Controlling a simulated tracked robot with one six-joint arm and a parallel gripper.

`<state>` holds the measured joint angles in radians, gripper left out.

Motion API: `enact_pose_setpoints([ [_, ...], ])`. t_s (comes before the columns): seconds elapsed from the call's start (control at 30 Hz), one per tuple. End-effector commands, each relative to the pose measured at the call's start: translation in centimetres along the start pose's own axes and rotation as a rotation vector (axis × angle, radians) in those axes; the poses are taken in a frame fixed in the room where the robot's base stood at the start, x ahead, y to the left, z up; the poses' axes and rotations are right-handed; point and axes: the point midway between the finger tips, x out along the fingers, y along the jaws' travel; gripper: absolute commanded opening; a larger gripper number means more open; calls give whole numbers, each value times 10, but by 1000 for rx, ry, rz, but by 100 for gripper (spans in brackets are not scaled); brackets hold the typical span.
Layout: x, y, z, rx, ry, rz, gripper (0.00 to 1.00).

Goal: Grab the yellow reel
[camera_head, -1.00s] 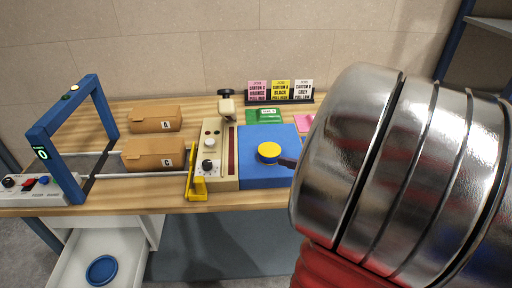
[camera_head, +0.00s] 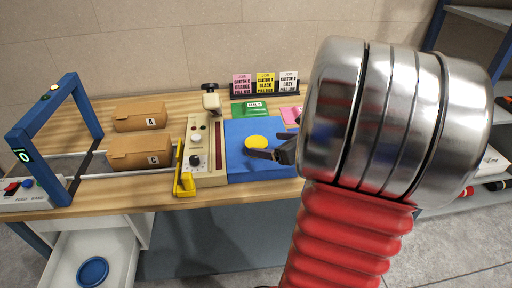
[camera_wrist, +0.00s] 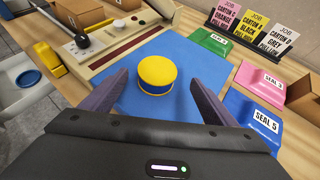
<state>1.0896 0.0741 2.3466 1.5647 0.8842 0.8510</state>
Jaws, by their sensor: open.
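The yellow reel (camera_head: 256,142), a short round piece with a yellow top and a blue band around its side, lies on the blue mat (camera_head: 236,168). In the wrist view the reel (camera_wrist: 157,72) sits ahead of and between my open fingers, apart from both. My gripper (camera_wrist: 152,92) is open and empty. In the head view its dark fingers (camera_head: 262,154) reach in from the right, just in front of the reel. My arm hides part of the mat's right side and the table there.
A cream press (camera_head: 204,150) with a dark-knobbed lever stands left of the mat. A green seal pad (camera_wrist: 209,40), a pink one (camera_wrist: 258,77) and a blue one (camera_wrist: 250,112) lie to the right. Cartons A (camera_head: 140,116) and C (camera_head: 140,150) lie left, near a blue arch (camera_head: 42,115). Job cards (camera_head: 265,84) stand behind.

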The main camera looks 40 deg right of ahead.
Motion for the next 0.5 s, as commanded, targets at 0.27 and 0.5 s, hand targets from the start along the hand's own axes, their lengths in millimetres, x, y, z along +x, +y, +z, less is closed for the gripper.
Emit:
enact_pose_setpoints([
  [0.27,26,5,-1,0,1,4,81],
  [0.5,50,6,-1,-1,1,3,81],
])
